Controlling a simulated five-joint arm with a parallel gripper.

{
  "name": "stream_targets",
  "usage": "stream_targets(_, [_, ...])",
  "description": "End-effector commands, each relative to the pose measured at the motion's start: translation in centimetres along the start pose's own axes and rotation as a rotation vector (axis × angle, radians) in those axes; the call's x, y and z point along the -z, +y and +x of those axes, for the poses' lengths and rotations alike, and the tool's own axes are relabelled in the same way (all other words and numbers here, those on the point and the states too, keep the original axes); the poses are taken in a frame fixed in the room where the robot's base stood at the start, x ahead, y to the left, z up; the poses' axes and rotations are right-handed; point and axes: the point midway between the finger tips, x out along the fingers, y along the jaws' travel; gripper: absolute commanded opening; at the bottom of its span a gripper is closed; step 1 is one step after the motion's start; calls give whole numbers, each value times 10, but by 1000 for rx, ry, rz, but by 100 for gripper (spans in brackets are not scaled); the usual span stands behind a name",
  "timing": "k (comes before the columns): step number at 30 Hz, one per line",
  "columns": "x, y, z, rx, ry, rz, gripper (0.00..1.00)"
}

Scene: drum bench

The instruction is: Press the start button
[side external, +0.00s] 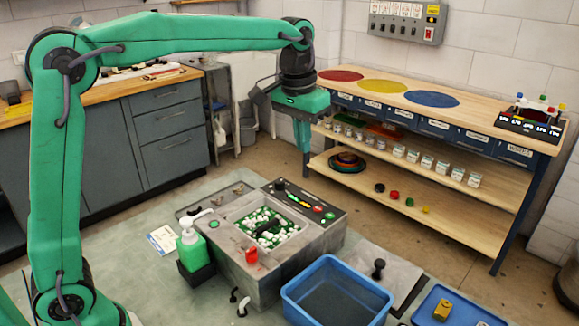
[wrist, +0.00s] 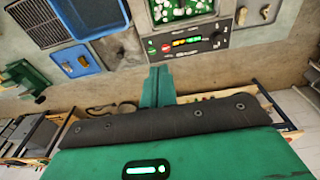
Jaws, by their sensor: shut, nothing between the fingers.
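The drum machine (side external: 283,250) is a grey box with a tub of green and white pieces on top. Its dark control panel (side external: 302,192) carries a green button (side external: 329,216), a red button (side external: 318,209), a coloured light strip and a black knob. In the wrist view, the green button (wrist: 151,48) and red button (wrist: 165,48) show just beyond my fingertips. No start label is readable. My gripper (side external: 304,148) is shut and empty, pointing down above and behind the panel. It also shows in the wrist view (wrist: 158,70), apart from the buttons.
A blue bin (side external: 337,265) stands beside the machine, near a blue tray (side external: 455,312). A green pump bottle (side external: 191,247) and a red piece (side external: 251,256) are on the machine's near side. A wooden shelf bench (side external: 450,118) stands behind. Air above the panel looks clear.

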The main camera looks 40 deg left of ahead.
Motion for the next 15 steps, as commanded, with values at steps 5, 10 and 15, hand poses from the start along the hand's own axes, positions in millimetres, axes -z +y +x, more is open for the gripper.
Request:
stream_targets(5, [23,12,16,5,-43,2,0])
stream_targets(10, [41,22,30,10,-77,1,0])
stream_targets(15, [53,29,42,14,-101,1,0])
